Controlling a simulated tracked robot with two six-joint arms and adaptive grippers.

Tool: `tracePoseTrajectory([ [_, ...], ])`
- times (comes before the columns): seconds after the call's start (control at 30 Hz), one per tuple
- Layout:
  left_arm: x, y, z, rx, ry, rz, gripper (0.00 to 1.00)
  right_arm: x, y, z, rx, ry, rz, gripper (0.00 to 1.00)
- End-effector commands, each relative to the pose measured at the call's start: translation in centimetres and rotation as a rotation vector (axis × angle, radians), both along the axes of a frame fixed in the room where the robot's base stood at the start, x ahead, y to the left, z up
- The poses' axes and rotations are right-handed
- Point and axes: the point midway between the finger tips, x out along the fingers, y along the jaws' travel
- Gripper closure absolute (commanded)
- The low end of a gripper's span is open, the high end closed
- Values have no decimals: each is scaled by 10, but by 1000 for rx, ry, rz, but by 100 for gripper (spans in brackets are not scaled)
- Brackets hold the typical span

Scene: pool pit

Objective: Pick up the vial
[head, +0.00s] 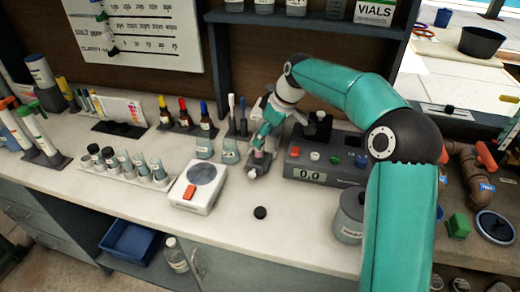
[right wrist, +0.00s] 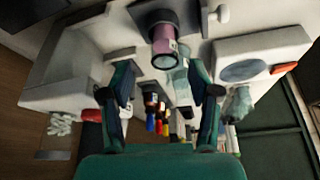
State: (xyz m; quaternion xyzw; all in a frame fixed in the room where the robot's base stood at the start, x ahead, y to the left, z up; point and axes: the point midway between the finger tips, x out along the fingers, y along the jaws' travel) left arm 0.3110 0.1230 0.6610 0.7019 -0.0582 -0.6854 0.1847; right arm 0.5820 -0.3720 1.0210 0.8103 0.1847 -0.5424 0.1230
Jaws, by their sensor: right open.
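A small vial (head: 258,155) with pink contents stands in a small grey holder (head: 262,168) on the white bench, left of the tester with the 0.0 display. In the right wrist view the pink vial (right wrist: 165,47) shows with a dark ring at its lower end. My right gripper (head: 264,138) is right at the vial in the head view and partly covers it. In the right wrist view my right gripper (right wrist: 160,88) has its fingers wide apart, with nothing held and the vial beyond the tips. My left gripper is not in view.
The tester (head: 310,172) stands close on the right, the scale (head: 188,194) on the left. Glass bottles (head: 230,152) stand behind. A rack of capped vials (head: 125,180) is further left. A black cap (head: 260,212) lies in front, where the bench is mostly clear.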

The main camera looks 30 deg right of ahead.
Motion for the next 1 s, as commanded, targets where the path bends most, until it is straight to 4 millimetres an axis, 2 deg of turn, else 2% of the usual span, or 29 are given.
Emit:
tracePoseTrajectory([
  [0.4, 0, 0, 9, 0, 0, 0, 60, 14, 13, -44, 0, 2, 2, 39],
  [0.67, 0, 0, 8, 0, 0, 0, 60, 15, 13, -47, -1, 1, 1, 39],
  [1.0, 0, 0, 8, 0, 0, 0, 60, 14, 12, -46, 0, 0, 0, 95],
])
